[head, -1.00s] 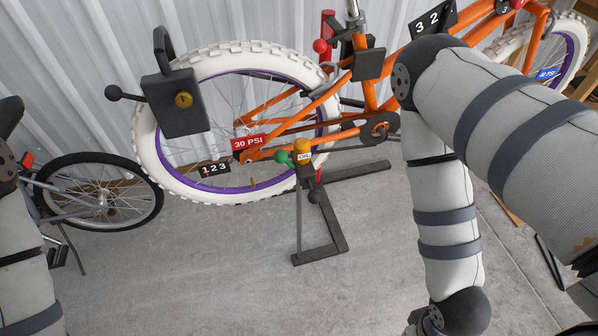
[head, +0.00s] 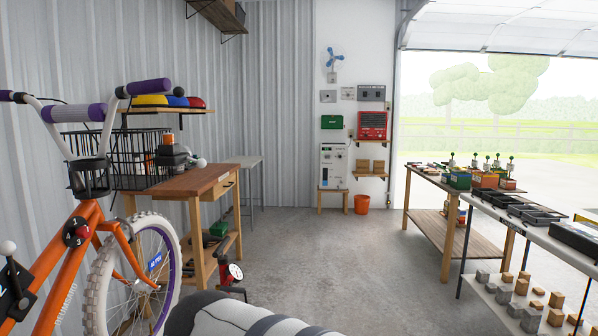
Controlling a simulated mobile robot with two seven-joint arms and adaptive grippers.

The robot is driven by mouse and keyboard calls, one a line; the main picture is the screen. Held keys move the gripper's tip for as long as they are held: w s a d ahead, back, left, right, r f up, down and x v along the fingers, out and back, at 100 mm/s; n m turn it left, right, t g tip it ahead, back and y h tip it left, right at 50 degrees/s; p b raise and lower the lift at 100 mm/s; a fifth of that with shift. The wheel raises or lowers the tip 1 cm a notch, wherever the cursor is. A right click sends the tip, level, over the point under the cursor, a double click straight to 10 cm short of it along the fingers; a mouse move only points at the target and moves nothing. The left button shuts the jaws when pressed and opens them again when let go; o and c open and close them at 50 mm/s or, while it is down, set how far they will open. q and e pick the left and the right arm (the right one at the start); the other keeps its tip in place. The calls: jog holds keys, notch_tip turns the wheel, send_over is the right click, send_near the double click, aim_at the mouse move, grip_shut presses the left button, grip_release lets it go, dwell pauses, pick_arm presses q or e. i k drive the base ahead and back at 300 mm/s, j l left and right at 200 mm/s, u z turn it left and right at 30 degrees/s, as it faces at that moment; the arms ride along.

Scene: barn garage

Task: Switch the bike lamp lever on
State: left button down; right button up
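The orange bike (head: 75,255) stands at the left, with purple grips and a white front tyre (head: 100,275). A black plate with a white-knobbed lever (head: 10,262) is on its frame at the left edge, partly cut off. Part of my arm shows at the bottom; neither gripper is in view.
A wooden workbench (head: 210,181) stands behind the bike. Benches with several boxes and trays (head: 540,235) line the right. A red pump-like item (head: 230,272) stands near the bike. The middle floor (head: 330,260) is clear; an orange bucket (head: 362,204) stands at the back.

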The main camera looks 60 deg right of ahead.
aim_at(201, 163)
jog(key=z, duration=1.25)
jog(key=i+l+u, duration=0.1)
jog(key=i+l, duration=0.15)
jog(key=i, duration=0.1)
